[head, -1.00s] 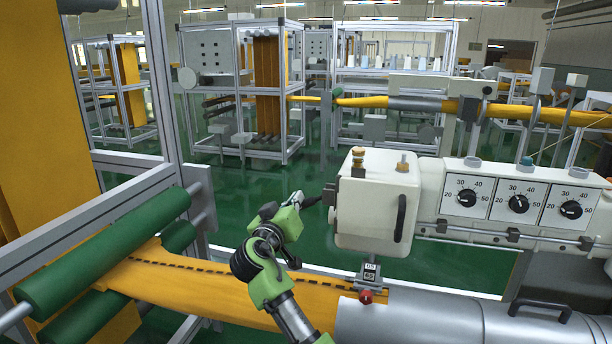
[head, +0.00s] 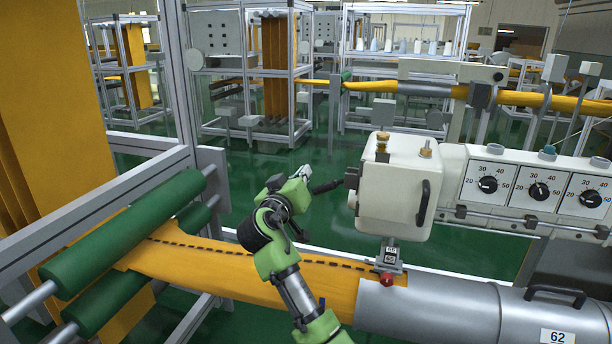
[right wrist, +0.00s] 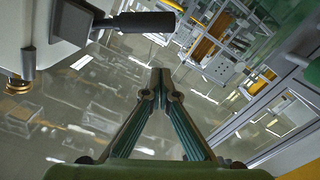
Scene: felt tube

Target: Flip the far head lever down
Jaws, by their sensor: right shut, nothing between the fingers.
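The white machine head (head: 396,195) stands over the end of the grey metal cylinder (head: 430,312). A black lever (head: 328,187) sticks out from the left side of the head, roughly level. In the right wrist view the lever (right wrist: 130,25) crosses the upper left, joined to a black block on the white head. My right gripper (head: 301,173) is beside the lever's free end, partly hidden behind its own wrist. In the right wrist view its fingers (right wrist: 160,78) are shut and empty, with the lever to the upper left and a visible gap between. My left gripper is not in view.
The yellow felt tube (head: 215,270) runs under my right arm from the green rollers (head: 135,235) to the cylinder. A red knob (head: 387,280) sits below the head. Three dials (head: 538,190) are to the right. Open green floor lies behind the gripper.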

